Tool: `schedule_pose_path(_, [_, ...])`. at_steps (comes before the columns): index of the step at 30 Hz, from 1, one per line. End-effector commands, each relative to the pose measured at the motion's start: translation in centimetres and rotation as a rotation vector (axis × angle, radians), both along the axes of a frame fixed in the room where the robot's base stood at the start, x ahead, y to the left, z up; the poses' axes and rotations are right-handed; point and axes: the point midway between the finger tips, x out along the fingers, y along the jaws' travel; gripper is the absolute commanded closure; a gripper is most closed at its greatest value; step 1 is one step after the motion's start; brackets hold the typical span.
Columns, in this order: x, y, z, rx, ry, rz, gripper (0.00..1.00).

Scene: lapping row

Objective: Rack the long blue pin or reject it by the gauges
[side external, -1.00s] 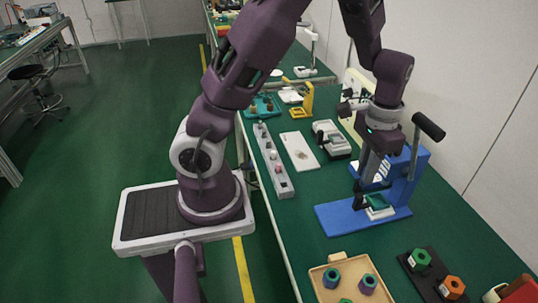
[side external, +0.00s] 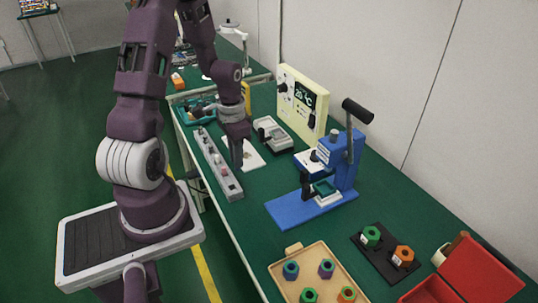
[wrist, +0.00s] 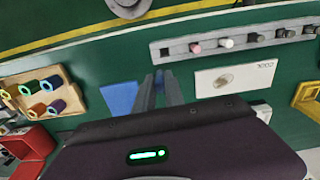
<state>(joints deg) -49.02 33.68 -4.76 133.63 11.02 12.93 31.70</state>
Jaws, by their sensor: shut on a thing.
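My gripper (side external: 238,163) points down above the bench between the grey rail (side external: 212,160) and the white card (side external: 256,158). Its fingers (wrist: 160,88) are close together in the wrist view. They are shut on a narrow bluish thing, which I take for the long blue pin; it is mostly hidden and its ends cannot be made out. A black plate (side external: 372,262) at the right front carries a green hex gauge (side external: 371,236) and an orange hex gauge (side external: 403,256). The rail holds a pink piece (wrist: 195,47), a white piece (wrist: 226,43) and several dark ones.
A blue press (side external: 345,160) with a raised black lever stands right of my gripper. A wooden tray (side external: 284,257) with several coloured hex pieces lies at the front, a red bin (side external: 432,291) right of it. A grey instrument (side external: 273,134) and cream display panel (side external: 300,105) stand behind.

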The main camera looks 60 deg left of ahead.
Motion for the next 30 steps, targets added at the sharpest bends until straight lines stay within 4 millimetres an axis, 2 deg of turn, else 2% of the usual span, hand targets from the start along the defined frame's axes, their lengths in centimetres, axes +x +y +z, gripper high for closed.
schedule_pose_path(1, [-0.8, 0.6, -0.3, -0.002, 0.0, 0.006, 1.0])
schedule_pose_path(5, [-1.8, 1.3, -0.5, 0.0, 0.0, 0.003, 1.0])
schedule_pose_path(16, [-1.8, 1.3, -0.9, 0.0, 0.0, 0.003, 1.0])
schedule_pose_path(30, [-1.8, 1.3, -5.8, 0.0, 0.0, 0.003, 1.0])
